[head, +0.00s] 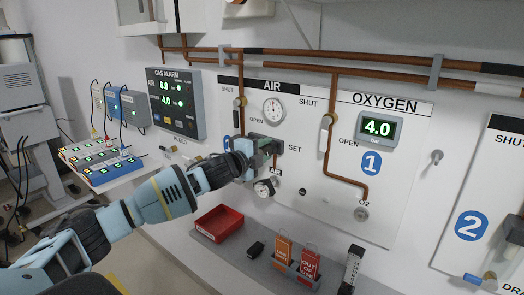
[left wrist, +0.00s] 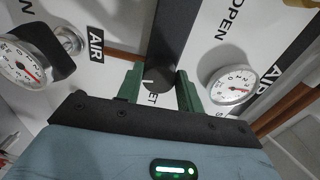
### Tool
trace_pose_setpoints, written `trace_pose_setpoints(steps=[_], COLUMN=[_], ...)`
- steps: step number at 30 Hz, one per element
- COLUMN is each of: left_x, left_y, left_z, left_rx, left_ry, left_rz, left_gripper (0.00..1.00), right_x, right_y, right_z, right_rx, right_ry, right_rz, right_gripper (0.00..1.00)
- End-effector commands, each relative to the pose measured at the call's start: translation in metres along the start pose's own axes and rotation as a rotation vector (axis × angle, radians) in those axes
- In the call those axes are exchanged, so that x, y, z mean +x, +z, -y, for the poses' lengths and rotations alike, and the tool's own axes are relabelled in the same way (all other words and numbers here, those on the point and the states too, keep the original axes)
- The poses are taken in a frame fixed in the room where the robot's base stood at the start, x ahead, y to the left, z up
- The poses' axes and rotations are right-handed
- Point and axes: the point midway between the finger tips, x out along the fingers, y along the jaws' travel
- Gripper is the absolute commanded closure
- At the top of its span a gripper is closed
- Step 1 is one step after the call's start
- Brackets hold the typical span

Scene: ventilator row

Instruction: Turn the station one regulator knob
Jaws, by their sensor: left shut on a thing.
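The regulator knob (left wrist: 158,76) is a dark round knob with a small white mark, at the end of a dark body in the left wrist view. My left gripper (left wrist: 160,92) has its green fingers on either side of the knob and is shut on it. In the head view the left gripper (head: 270,147) is at the AIR side of the station one panel (head: 312,200), beside the SET label. It hides most of the knob there. A round gauge (head: 274,108) is above it and a second gauge (head: 264,188) is below. My right gripper is not in view.
Copper pipes (head: 330,66) run across the panel top. An oxygen display (head: 378,127) reads 4.0. Below are a red tray (head: 217,223), tag holders (head: 308,264) and a small black object (head: 256,249). The gas alarm box (head: 176,103) is left of the panel.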

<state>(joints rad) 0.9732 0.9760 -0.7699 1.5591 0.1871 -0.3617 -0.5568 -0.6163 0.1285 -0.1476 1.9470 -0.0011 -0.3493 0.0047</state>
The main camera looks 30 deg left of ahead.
Motion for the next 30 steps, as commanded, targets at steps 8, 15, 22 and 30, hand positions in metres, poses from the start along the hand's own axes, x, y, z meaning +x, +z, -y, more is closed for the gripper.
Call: trace_pose_setpoints(steps=[8, 15, 22, 30], left_x=[0.0002, 0.0001, 0.0001, 0.0001], left_y=[0.0000, 0.0001, -0.0002, -0.0003], left_z=[0.0022, 0.0028, 0.0026, 0.0027], left_rx=[0.243, 0.397, 0.482, 0.513], left_ry=[0.002, 0.004, 0.005, 0.006], left_rz=[0.012, 0.020, 0.023, 0.024], left_gripper=[0.86, 0.86, 0.86, 0.86], right_x=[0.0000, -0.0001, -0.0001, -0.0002], right_y=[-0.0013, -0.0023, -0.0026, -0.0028], right_z=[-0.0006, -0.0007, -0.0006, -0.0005], right_rx=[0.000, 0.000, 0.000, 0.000], right_ry=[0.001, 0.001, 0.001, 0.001], right_rz=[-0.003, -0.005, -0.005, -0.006], right_gripper=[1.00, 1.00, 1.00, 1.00])
